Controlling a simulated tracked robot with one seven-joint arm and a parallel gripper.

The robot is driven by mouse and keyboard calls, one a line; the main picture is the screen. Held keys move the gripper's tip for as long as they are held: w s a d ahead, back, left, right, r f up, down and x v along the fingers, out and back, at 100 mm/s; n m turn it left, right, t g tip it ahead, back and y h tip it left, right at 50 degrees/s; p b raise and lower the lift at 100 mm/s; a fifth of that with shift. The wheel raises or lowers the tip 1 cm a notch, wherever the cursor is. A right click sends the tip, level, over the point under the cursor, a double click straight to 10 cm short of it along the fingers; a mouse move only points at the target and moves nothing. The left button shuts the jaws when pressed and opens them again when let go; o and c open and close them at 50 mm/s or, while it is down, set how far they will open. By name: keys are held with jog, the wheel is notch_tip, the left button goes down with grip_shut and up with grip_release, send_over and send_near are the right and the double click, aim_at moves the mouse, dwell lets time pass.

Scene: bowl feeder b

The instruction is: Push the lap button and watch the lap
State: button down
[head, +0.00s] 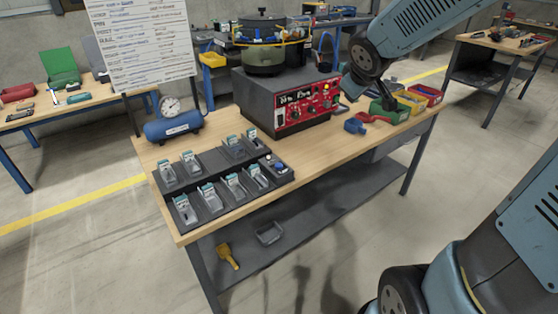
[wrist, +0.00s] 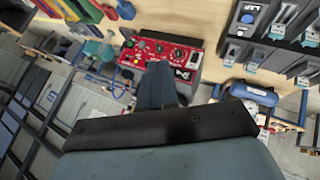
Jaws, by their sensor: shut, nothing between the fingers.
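A dark track tray (head: 215,185) with two rows of clear-grey pockets lies on the wooden bench. At its right end is a small panel with a blue button (head: 278,166) and a pale knob beside it.
The control box (head: 290,105) carries a bowl feeder (head: 264,55) behind the tray. A blue air tank (head: 172,127) with a gauge stands at the tray's left back. Bare wood (head: 345,150) lies right of the tray.

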jog(key=w+a+f+n+y, duration=0.3)
jog(key=w+a+f+n, duration=0.2)
jog(key=w+a+f, duration=0.3)
jog(key=n+g+y, duration=0.2)
jog(key=n+y, duration=0.3)
jog(key=n, duration=0.1)
send_over(280, 166)
notch_tip(280, 166, down, 10)
jog(key=shift+d+f, duration=0.1)
jog(key=shift+f, duration=0.05)
jog(key=shift+m, duration=0.3)
jog(key=shift+f, duration=4.35)
jog(key=shift+f, duration=0.35)
